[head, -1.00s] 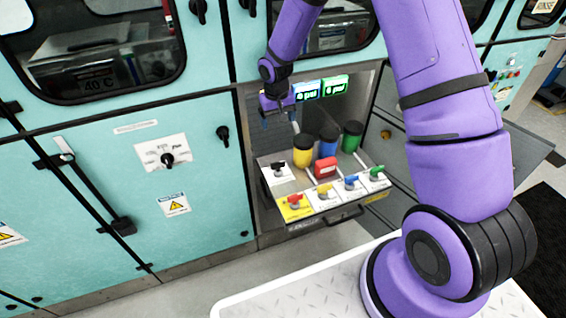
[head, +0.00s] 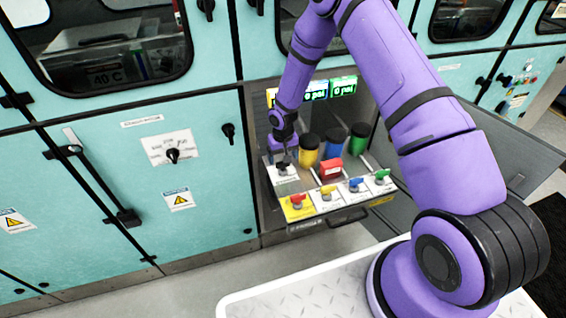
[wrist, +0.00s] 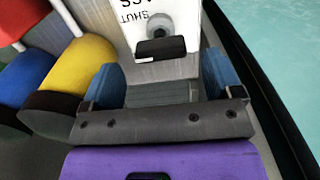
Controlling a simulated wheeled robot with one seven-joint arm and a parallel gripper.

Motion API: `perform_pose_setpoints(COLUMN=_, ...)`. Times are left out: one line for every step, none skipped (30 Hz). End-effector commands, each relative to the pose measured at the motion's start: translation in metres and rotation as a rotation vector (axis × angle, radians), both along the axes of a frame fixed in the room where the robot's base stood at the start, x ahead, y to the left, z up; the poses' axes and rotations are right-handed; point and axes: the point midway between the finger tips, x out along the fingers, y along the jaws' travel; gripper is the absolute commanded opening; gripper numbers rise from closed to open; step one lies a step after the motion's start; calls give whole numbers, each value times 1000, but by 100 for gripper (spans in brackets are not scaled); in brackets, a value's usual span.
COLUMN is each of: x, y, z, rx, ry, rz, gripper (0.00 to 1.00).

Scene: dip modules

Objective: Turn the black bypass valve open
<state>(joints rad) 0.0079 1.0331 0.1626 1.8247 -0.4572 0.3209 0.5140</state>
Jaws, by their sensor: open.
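The black bypass valve (wrist: 160,47) shows in the wrist view as a dark handle on a grey round stem. It sits on a white label plate (wrist: 190,14) with "SHUT" lettering, seen upside down. My gripper (wrist: 163,80) is open, with a blue fingertip on each side and nothing between them. The valve handle lies just ahead of the gap between the fingertips and appears apart from both. In the head view my gripper (head: 283,158) is low over the white plate (head: 285,182) at the drawer's left, largely hiding the valve.
Red (head: 297,200), yellow (head: 327,191), blue (head: 355,184) and green (head: 381,176) valves line the front. The teal cabinet wall (wrist: 275,50) is close on the right in the wrist view.

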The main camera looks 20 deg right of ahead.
Motion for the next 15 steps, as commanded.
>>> perform_pose_setpoints(x=-1, y=0, z=-9, rx=0, ry=2, rz=1, gripper=85)
perform_pose_setpoints(x=-1, y=0, z=-13, rx=0, ry=1, rz=2, gripper=85)
perform_pose_setpoints(x=-1, y=0, z=-17, rx=0, ry=1, rz=2, gripper=85)
perform_pose_setpoints(x=-1, y=0, z=-21, rx=0, ry=2, rz=2, gripper=85)
perform_pose_setpoints(x=-1, y=0, z=-23, rx=0, ry=1, rz=2, gripper=85)
perform_pose_setpoints(x=0, y=0, z=-26, rx=0, ry=1, rz=1, gripper=85)
perform_pose_setpoints(x=0, y=0, z=-28, rx=0, ry=0, rz=1, gripper=85)
perform_pose_setpoints(x=0, y=0, z=-30, rx=0, ry=0, rz=1, gripper=85)
perform_pose_setpoints(x=0, y=0, z=-32, rx=0, ry=0, rz=1, gripper=85)
perform_pose_setpoints(x=0, y=0, z=-32, rx=0, ry=0, rz=1, gripper=85)
perform_pose_setpoints(x=0, y=0, z=-33, rx=0, ry=0, rz=1, gripper=85)
perform_pose_setpoints(x=0, y=0, z=-34, rx=0, ry=0, rz=1, gripper=85)
perform_pose_setpoints(x=0, y=0, z=-34, rx=0, ry=0, rz=1, gripper=85)
perform_pose_setpoints(x=0, y=0, z=-34, rx=0, ry=0, rz=1, gripper=85)
perform_pose_setpoints(x=0, y=0, z=-34, rx=0, ry=0, rz=1, gripper=85)
